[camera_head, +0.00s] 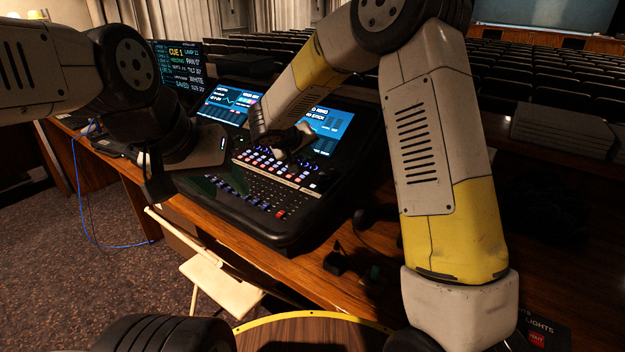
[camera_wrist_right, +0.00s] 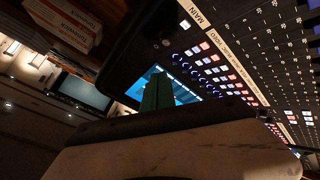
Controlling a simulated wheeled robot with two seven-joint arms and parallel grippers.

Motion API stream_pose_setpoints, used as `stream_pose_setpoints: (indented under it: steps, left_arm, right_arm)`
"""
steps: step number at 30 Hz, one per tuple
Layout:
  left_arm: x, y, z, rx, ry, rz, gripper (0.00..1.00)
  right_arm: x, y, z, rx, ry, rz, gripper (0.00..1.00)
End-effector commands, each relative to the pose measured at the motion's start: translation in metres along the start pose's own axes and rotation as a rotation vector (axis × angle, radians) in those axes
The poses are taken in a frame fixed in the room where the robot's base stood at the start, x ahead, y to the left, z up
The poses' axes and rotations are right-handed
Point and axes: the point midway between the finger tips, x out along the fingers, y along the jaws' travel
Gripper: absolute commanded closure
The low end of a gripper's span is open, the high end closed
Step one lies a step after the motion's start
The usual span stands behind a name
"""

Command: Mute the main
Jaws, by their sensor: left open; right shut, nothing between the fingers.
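The mixing console (camera_head: 262,190) stands on the wooden desk, with rows of small lit buttons, knobs and two blue screens. In the right wrist view, the word MAIN (camera_wrist_right: 195,13) is on a white label strip beside lit white and red buttons (camera_wrist_right: 207,47). My right gripper (camera_head: 292,150) is over the console's upper button rows, largely hidden by its own wrist; contact cannot be told. Its shut fingers (camera_wrist_right: 157,92) show as a green block against a blue screen, with nothing between them. My left gripper (camera_head: 160,185) is open and empty at the console's left edge.
A dark monitor (camera_head: 178,66) with cue text stands behind the console. A folding chair (camera_head: 220,283) is in front of the desk. A blue cable (camera_head: 88,205) hangs at the left. Rows of seats lie beyond the desk.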

Motion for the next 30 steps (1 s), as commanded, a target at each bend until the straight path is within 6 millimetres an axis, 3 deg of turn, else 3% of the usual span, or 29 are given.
stream_pose_setpoints:
  steps: [8,21,30]
  left_arm:
    - [0.0,0.0,0.0,0.0,0.0,0.0,0.56]
    - [0.0,0.0,0.0,0.0,0.0,0.0,0.56]
    - [0.0,0.0,0.0,0.0,0.0,0.0,0.56]
  right_arm:
    - [0.005,-0.003,0.004,0.0,-0.003,0.0,1.0]
    - [0.045,-0.032,0.034,-0.002,-0.004,-0.001,1.0]
    - [0.06,-0.043,0.045,-0.001,-0.002,0.0,1.0]
